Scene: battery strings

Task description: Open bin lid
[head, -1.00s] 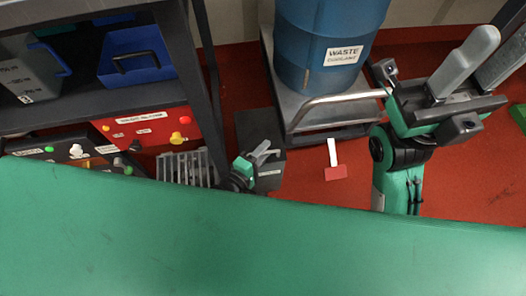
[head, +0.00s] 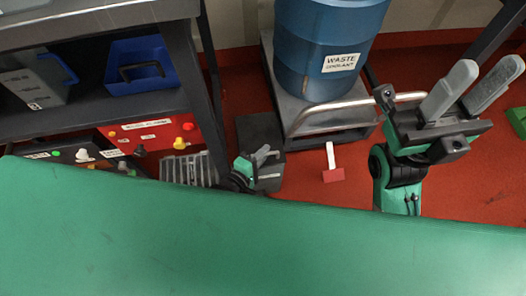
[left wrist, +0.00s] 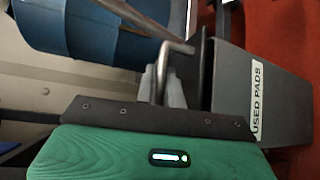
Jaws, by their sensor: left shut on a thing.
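The bin is a dark grey box (head: 256,133) on the red floor, left of the drum cart in the head view. In the left wrist view the bin (left wrist: 285,95) lies at the right, with a white "USED PADS" label. A dark plate (left wrist: 203,72) stands beside it; I cannot tell how far the lid is open. My left gripper (head: 267,154) is at the bin's front side. Its grey fingers (left wrist: 162,88) are shut on a bent metal rod handle (left wrist: 162,65). My right gripper (head: 490,68) is open and empty, raised at the right.
A red-and-white object (head: 333,174) lies on the floor.

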